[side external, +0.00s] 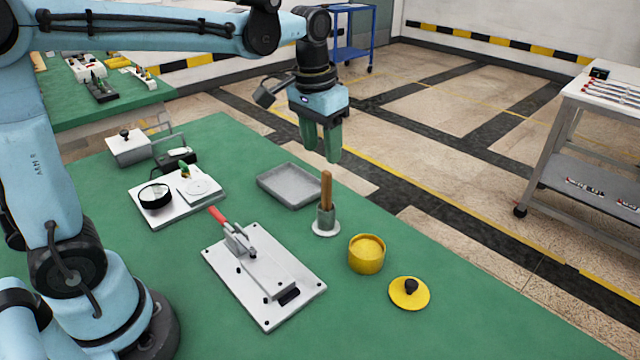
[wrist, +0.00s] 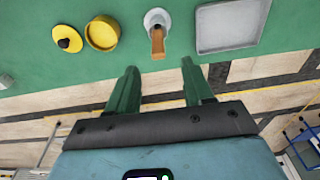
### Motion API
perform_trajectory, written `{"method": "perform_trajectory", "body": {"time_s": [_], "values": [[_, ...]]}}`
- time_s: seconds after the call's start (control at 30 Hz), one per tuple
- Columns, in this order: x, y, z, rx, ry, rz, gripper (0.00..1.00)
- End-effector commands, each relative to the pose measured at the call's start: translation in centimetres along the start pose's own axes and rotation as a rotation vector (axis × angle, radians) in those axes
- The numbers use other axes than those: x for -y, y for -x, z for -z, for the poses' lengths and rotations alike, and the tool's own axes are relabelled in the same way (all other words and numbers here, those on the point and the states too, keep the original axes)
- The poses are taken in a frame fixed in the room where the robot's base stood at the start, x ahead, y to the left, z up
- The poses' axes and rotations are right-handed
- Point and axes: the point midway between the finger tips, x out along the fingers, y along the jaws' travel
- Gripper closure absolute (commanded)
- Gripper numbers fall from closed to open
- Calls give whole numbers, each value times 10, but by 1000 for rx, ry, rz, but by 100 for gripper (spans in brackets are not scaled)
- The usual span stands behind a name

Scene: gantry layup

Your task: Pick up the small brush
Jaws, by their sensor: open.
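The small brush (side external: 326,188) stands upright in a small grey holder (side external: 325,217) with a white round base, its wooden handle pointing up. In the wrist view the brush handle (wrist: 158,42) shows just beyond the fingertips, between them in line, with the holder (wrist: 156,18) behind it. My gripper (side external: 322,156) is open and empty, its green fingers pointing down. It hangs above the far edge of the green table, higher than the brush and apart from it. In the wrist view my gripper (wrist: 158,75) has its two fingers spread wide.
A grey tray (side external: 289,186) lies left of the brush. A yellow pot (side external: 367,254) and its yellow lid with a black knob (side external: 409,293) lie to the right. A white plate with a red-handled clamp (side external: 264,275) is in front. The green table (side external: 440,260) is bare at the right.

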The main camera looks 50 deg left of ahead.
Motion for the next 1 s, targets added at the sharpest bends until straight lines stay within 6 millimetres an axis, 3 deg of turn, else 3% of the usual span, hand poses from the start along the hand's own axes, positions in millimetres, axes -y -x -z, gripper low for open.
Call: {"method": "perform_trajectory", "body": {"time_s": [0.2,0.53,0.8,1.0], "values": [[0,-34,0,-2,0,0,49],[-1,-56,0,-2,0,0,49],[-3,-91,2,-3,0,0,49],[-3,-102,2,-3,0,0,49]]}}
